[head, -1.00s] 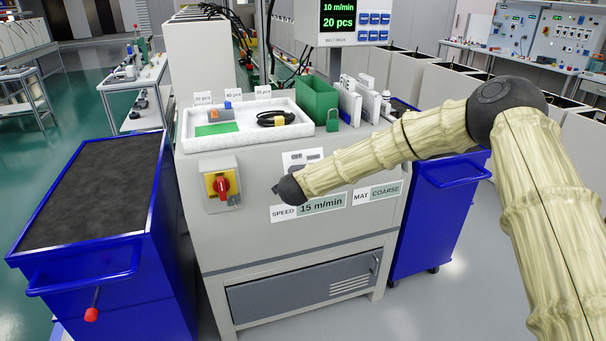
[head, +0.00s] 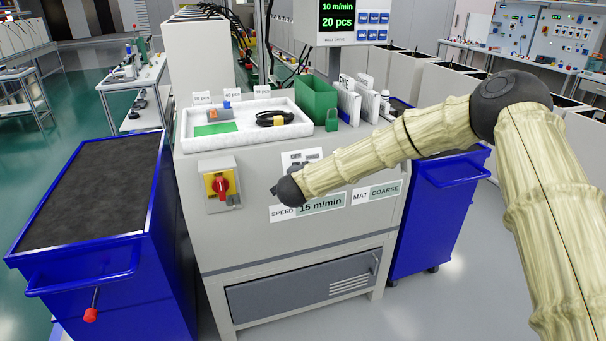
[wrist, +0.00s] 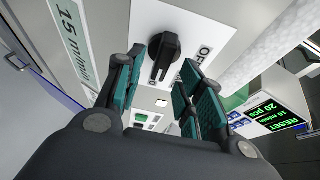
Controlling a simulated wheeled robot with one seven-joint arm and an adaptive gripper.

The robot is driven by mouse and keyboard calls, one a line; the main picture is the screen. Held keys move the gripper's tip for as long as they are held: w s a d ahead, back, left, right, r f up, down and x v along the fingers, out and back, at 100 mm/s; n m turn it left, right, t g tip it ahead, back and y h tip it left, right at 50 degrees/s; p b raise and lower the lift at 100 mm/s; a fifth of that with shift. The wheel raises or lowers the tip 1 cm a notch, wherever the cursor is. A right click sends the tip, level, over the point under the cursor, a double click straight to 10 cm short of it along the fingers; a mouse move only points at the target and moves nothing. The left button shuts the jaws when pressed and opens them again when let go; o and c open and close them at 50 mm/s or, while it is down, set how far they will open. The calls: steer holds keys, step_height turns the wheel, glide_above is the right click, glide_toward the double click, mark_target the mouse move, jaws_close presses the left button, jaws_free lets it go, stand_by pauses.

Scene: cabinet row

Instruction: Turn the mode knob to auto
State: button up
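The mode knob (wrist: 163,57) is black, with a raised grip bar, on a white plate (wrist: 190,28) in the wrist view. "OFF" is printed beside it; other lettering is partly hidden by a finger. My gripper (wrist: 158,88) is open, its teal-padded fingers spread to either side of the knob in the picture, with nothing between them. I cannot tell whether either finger touches it. In the head view the plate (head: 301,156) shows above my wrist. The knob is hidden there, and only a small dark part of my gripper (head: 277,190) shows.
A red rotary switch on a yellow plate (head: 221,185) is left of my wrist. Below are the speed label (head: 321,202) and mat label (head: 376,194). A white tray (head: 190,133) and green bin (head: 318,100) stand on top. Blue carts (head: 100,255) flank the cabinet.

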steer(key=d+v, duration=0.1)
steer(key=v, duration=0.9)
steer(key=shift+s+a, duration=0.2)
steer(key=shift+a, duration=0.3)
steer(key=shift+r, duration=0.1)
steer(key=s+d+f+n+g+y+p, duration=0.1)
steer(key=s+d+f+n+g, duration=0.2)
steer(key=s+f, duration=0.6)
steer(key=s+d+f+n+g+y, duration=0.1)
steer(key=s+d+f+n, duration=0.25)
steer(key=s+f, duration=0.55)
steer(key=s+d+f+n+g+y+p, duration=0.15)
steer(key=s+f+n, duration=0.35)
steer(key=f, duration=0.8)
steer(key=s+d+f+n+g, duration=0.2)
steer(key=s+d, duration=0.3)
steer(key=s, duration=0.5)
steer(key=s+d+f+n+g+h+p, duration=0.1)
steer(key=s+d, duration=0.4)
steer(key=s, duration=0.6)
steer(key=s+d+f+n+g+h, duration=0.1)
steer(key=s+d+g, duration=0.4)
steer(key=s, duration=0.6)
step_height(320, 180, down, 2)
steer(key=shift+d+f+n, duration=0.15)
steer(key=shift+f+n, duration=0.05)
steer(key=shift+n, duration=0.65)
